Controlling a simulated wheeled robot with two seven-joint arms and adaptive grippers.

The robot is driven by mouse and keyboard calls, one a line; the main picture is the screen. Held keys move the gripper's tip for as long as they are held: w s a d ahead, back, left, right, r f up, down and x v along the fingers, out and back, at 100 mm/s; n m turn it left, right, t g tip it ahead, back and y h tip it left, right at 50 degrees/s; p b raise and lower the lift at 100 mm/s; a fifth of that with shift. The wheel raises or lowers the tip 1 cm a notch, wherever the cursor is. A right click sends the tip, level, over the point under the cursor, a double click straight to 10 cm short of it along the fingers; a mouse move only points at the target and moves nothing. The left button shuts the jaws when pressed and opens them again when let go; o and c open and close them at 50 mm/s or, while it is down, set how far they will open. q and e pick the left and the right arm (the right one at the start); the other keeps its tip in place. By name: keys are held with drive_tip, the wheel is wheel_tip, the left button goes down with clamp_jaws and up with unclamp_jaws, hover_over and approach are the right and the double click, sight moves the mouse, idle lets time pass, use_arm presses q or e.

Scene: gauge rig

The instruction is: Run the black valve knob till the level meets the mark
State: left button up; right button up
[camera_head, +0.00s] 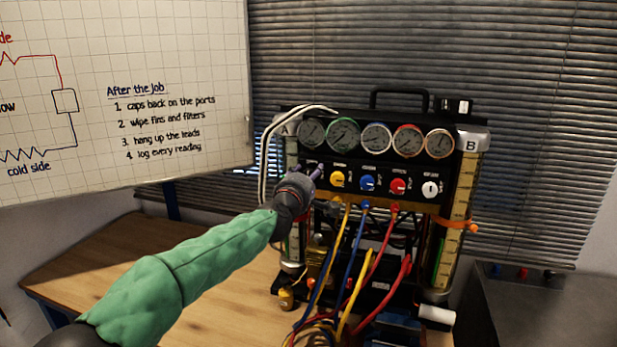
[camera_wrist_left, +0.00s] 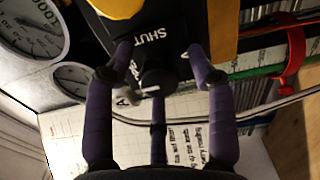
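The black valve knob (camera_wrist_left: 156,80) sits on the dark panel near a "SHUT" label in the left wrist view. In the head view it is hidden behind my left gripper (camera_head: 308,178). My left gripper (camera_wrist_left: 158,62) has its purple fingers spread around the knob, with gaps visible at both sides; it looks open. Sight tube A (camera_head: 293,243) is partly covered by my gripper. Sight tube B (camera_head: 443,262) has a scale, a greenish column and an orange clamp (camera_head: 455,224). A red clamp (camera_wrist_left: 293,58) crosses a tube in the left wrist view. The exact levels are too small to read. My right gripper is out of view.
Several round gauges (camera_head: 376,137) line the panel top. Yellow (camera_head: 337,179), blue (camera_head: 367,183), red (camera_head: 398,186) and white (camera_head: 430,189) knobs sit right of my gripper. Coloured hoses (camera_head: 357,265) hang below. The wooden table (camera_head: 215,310) is clear at left; a whiteboard (camera_head: 150,60) stands behind.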

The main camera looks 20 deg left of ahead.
use_arm(q)
drive_tip(key=s, duration=1.2)
drive_tip(key=shift+a, duration=0.2)
idle(5.7)
